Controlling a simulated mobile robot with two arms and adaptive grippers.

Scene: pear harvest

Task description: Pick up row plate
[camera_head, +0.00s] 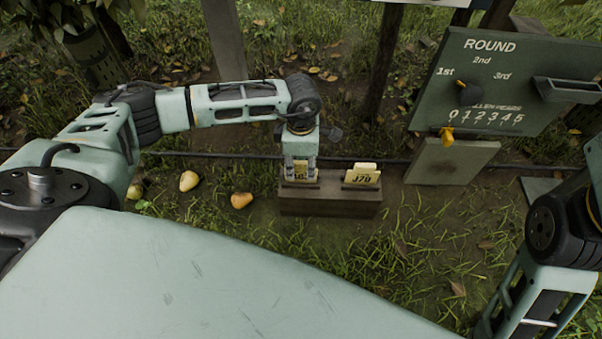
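A small cream plate (300,172) with dark characters, partly hidden, stands upright at the left end of a brown wooden block (330,205). My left gripper (300,182) points down at this plate, with its two fingers apart and the plate's characters showing between them. I cannot tell whether the fingers press on the plate. A second cream plate (362,174), which seems to read J70, stands upright at the right end of the block, apart from the gripper. My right gripper is out of view; only part of my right arm shows at the right edge.
A green board (505,62) marked ROUND, with a dial and numbers, stands at the upper right. A yellow object (447,136) hangs at its lower edge. Yellowish pears (189,181) lie on the grass left of the block. Posts stand behind; grass in front is clear.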

